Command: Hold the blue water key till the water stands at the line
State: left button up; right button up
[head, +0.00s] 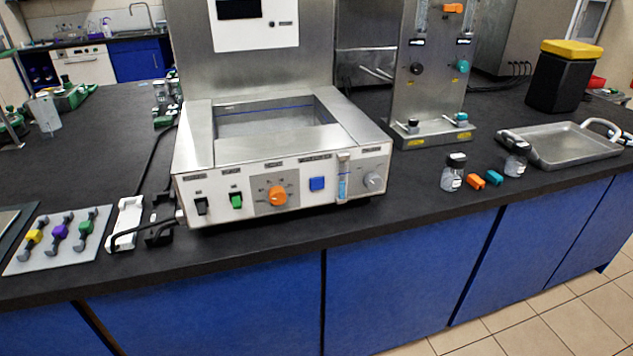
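I cannot tell the water's height in the basin, and any mark on the gauge is too small to read. Nothing touches the key. Neither of my grippers is in view.
The panel also has black and green switches, an orange knob (277,195) and a grey knob (374,180). Left lie a tool mat (62,255) and white and black holders with a cable. Right are a steel stand (433,75), small jars and a tray (570,148).

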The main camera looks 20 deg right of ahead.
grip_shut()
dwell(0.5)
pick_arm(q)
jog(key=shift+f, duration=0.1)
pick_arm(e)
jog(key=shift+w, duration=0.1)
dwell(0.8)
